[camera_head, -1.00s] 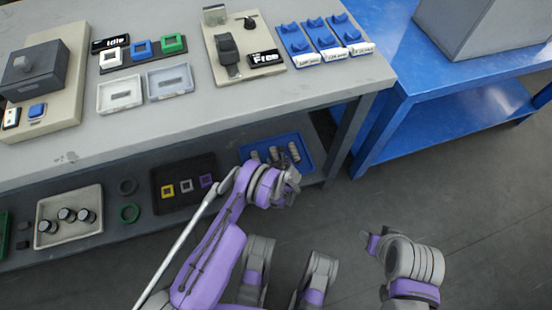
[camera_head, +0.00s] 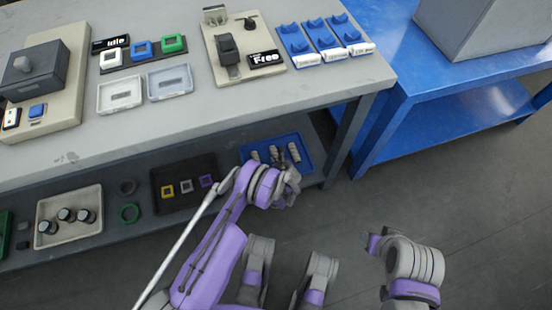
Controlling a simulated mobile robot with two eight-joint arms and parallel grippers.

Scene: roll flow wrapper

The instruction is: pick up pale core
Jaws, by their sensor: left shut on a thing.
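Pale cores lie in a blue tray (camera_head: 312,160) on the lower shelf of the grey bench. One pale core (camera_head: 294,152) is at the right of the tray and another (camera_head: 255,156) at the left. My left gripper (camera_head: 280,161) reaches into the front of the tray, between these two. It is shut on the middle pale core (camera_head: 274,151), which its fingers partly hide. The core is low, at the tray; I cannot tell whether it touches the tray floor.
A dark tray with coloured square frames (camera_head: 184,189) and a pale tray of dark-topped rollers (camera_head: 68,217) lie left on the shelf. The bench top (camera_head: 320,85) overhangs the shelf. Its right leg (camera_head: 350,140) stands close to the blue tray. Open floor lies in front.

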